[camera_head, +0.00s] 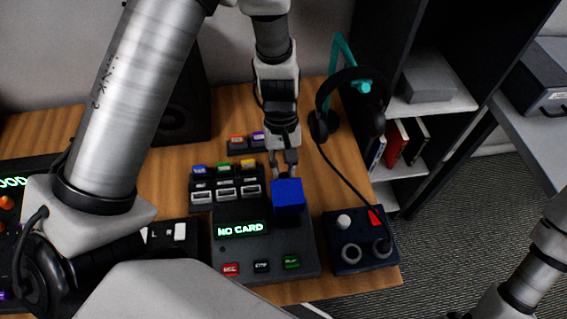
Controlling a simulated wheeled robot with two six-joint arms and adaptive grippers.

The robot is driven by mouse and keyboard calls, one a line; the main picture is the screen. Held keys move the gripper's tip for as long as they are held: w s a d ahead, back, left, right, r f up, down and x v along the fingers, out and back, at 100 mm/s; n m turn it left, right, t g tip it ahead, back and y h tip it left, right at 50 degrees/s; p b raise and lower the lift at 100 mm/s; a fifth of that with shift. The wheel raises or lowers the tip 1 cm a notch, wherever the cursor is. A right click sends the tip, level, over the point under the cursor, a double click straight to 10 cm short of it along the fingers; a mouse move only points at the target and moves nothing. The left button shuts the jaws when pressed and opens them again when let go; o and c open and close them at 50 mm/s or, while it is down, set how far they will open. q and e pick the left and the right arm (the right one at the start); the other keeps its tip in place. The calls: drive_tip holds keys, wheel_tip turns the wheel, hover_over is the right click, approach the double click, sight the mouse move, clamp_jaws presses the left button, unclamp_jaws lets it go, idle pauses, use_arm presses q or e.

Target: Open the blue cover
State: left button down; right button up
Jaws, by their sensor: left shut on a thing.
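The blue cover (288,197) sits on the upper right part of a dark device (265,257) on the wooden table. The device's display reads "NO CARD". My left gripper (286,172) comes down from above, right at the back edge of the blue cover. Its fingers are close together and shut on the cover's edge. What lies under the cover is hidden. Of my right arm (533,262), only links show at the lower right; its gripper is out of the picture.
A black headset (349,95) hangs on a teal stand right of my left gripper. A dark box with knobs (360,241) stands right of the device. Slots with coloured cards (224,190) stand behind it. A shelf (432,103) is at the right.

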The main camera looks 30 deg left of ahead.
use_arm(q)
drive_tip(key=shift+s+r, duration=0.15)
drive_tip(key=shift+s, duration=0.05)
drive_tip(key=c, duration=1)
unclamp_jaws()
drive_tip(key=shift+w, duration=0.1)
drive_tip(key=shift+c, duration=0.2)
drive_tip(key=v, duration=1.2)
drive_tip(key=shift+d, duration=0.1)
